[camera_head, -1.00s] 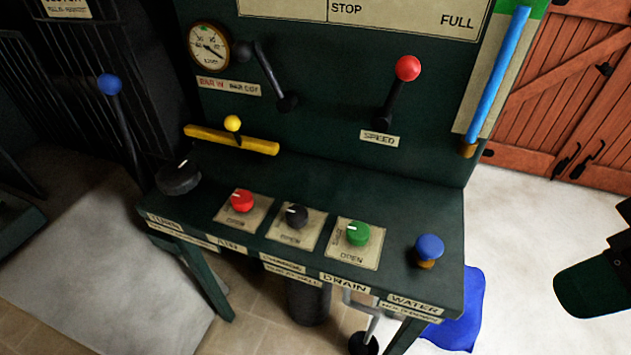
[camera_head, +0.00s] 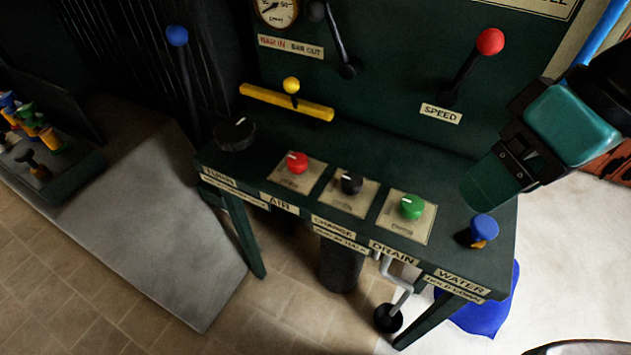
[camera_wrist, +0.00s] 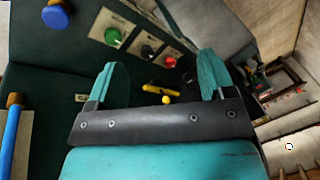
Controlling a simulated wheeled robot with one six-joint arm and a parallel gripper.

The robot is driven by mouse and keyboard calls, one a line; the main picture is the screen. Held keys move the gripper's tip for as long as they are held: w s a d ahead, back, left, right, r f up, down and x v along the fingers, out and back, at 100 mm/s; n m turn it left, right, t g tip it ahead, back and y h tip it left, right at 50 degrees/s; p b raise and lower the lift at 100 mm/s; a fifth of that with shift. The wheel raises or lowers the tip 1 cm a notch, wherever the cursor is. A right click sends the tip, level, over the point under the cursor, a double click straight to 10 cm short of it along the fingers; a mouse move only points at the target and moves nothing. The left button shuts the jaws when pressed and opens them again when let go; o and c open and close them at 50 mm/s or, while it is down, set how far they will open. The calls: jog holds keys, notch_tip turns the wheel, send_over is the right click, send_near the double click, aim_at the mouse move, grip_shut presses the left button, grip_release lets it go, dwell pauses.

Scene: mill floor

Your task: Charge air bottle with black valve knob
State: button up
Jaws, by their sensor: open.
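The black valve knob (camera_head: 351,182) sits on a pale plate between the red knob (camera_head: 298,162) and the green knob (camera_head: 412,207) on the dark green bench. The label below it reads CHARGE. In the wrist view the black knob (camera_wrist: 147,52) shows between the green knob (camera_wrist: 113,37) and the red knob (camera_wrist: 169,62), beyond my fingers. My gripper (camera_head: 482,190) is open and empty, above the bench's right end, to the right of the green knob. In the wrist view my gripper (camera_wrist: 160,80) has its two teal fingers spread apart. A dark cylinder (camera_head: 342,264) stands under the bench.
A blue knob (camera_head: 484,228) stands at the bench's right end, close to my gripper. A red-ball lever (camera_head: 490,42) and a yellow bar (camera_head: 287,102) are behind. A large black dial (camera_head: 235,133) sits left. A blue cloth-like patch (camera_head: 490,305) lies on the floor.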

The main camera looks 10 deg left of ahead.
jog(key=w+a+f+h+p, duration=0.15)
jog(key=w+a, duration=0.45)
jog(key=w, duration=0.6)
jog(key=m+h, duration=0.2)
send_over(352, 180)
notch_tip(352, 180, down, 7)
notch_tip(352, 180, down, 16)
jog(key=p, duration=0.2)
jog(key=shift+f+p, duration=0.1)
jog(key=shift+p, duration=0.2)
jog(key=shift+f, duration=0.5)
jog(key=c, duration=0.9)
